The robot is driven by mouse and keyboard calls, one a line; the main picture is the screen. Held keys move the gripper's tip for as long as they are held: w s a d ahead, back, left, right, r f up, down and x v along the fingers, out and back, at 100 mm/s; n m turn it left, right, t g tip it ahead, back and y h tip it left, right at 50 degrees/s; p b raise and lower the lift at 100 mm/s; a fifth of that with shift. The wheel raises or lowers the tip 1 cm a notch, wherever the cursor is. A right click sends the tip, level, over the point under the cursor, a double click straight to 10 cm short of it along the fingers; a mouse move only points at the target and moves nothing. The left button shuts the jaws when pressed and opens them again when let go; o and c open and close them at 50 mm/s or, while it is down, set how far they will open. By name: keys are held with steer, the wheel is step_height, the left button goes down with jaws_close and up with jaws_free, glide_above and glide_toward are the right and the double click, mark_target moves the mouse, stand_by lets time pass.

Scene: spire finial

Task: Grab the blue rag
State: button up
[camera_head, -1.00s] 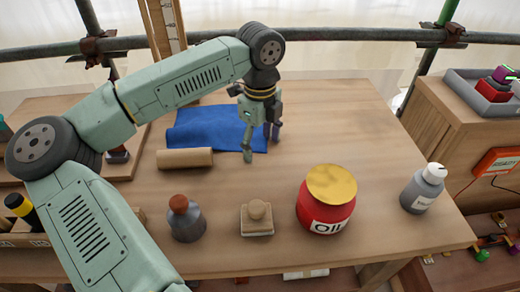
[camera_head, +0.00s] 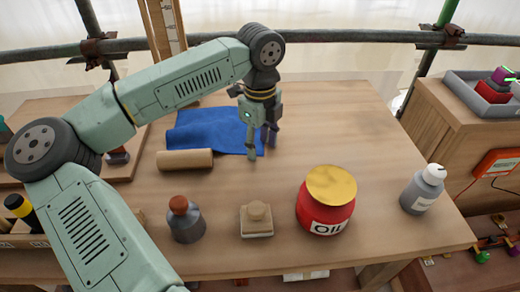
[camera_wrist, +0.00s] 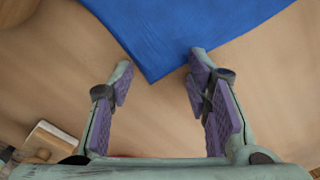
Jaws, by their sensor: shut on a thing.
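The blue rag (camera_head: 212,128) lies spread on the wooden table, and its near right edge is at my gripper (camera_head: 261,148). In the wrist view the rag (camera_wrist: 185,25) fills the top, with one corner pointing down between the fingertips of my gripper (camera_wrist: 162,72). The fingers point down at the table and show a gap between them. The right fingertip overlaps the rag's edge; the exact contact is hard to see.
A rolled brown cylinder (camera_head: 185,159) lies just left of the gripper. Nearer stand a dark bottle with a brown top (camera_head: 185,220), a small wooden block with a knob (camera_head: 257,220), a red oil jar (camera_head: 325,203) and a grey bottle (camera_head: 422,190). The table's right rear is clear.

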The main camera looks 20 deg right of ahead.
steer(key=shift+s+a+f, duration=0.15)
steer(key=shift+f, duration=0.2)
jaws_close()
stand_by(0.3)
stand_by(0.4)
step_height(320, 180, up, 12)
steer(key=p, duration=0.6)
steer(key=shift+w+r, duration=0.15)
steer(key=shift+w, duration=0.05)
step_height(320, 180, up, 18)
steer(key=p, duration=0.2)
